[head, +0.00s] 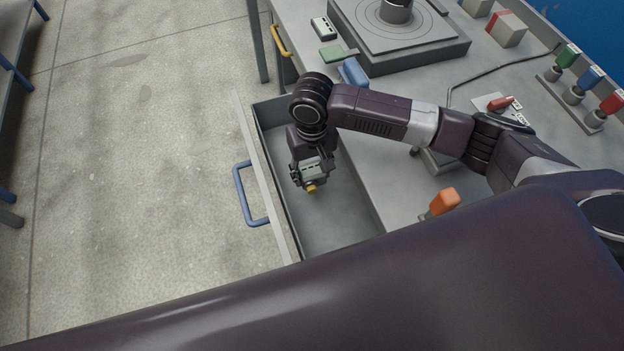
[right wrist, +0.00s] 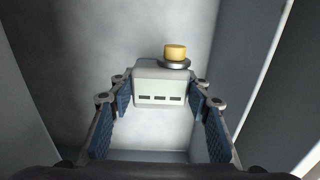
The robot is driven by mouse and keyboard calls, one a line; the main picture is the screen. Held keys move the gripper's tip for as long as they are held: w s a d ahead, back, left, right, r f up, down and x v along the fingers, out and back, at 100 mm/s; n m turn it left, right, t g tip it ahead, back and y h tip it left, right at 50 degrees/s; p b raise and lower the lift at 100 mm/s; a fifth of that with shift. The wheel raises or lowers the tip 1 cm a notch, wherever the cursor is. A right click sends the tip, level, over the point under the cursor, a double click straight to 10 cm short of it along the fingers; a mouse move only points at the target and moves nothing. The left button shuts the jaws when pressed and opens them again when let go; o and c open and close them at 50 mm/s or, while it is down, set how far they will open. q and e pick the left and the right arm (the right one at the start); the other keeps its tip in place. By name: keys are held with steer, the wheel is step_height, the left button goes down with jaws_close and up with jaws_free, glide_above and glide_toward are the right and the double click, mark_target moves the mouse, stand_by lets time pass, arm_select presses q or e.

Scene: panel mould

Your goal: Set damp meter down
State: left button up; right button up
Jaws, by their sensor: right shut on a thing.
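The damp meter (head: 312,176) appears to be the small grey box with a yellow knob and dark slots. My right gripper (head: 309,174) is shut on it, over the open grey drawer (head: 335,222). In the right wrist view the meter (right wrist: 160,88) sits between the two blue-padded fingers of the gripper (right wrist: 160,110), knob at its far end. The drawer floor and walls show around it there. I cannot tell whether the meter touches the drawer floor. My left gripper is not in view.
The drawer has a blue handle (head: 240,195); a drawer with a yellow handle (head: 281,41) is beside it. The drawer floor looks empty around the gripper.

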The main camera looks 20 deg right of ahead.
mark_target(312, 170)
steer(key=shift+f, duration=2.15)
steer(key=shift+f, duration=0.15)
steer(key=o, duration=1.2)
step_height(312, 170, up, 12)
steer(key=shift+r, duration=0.15)
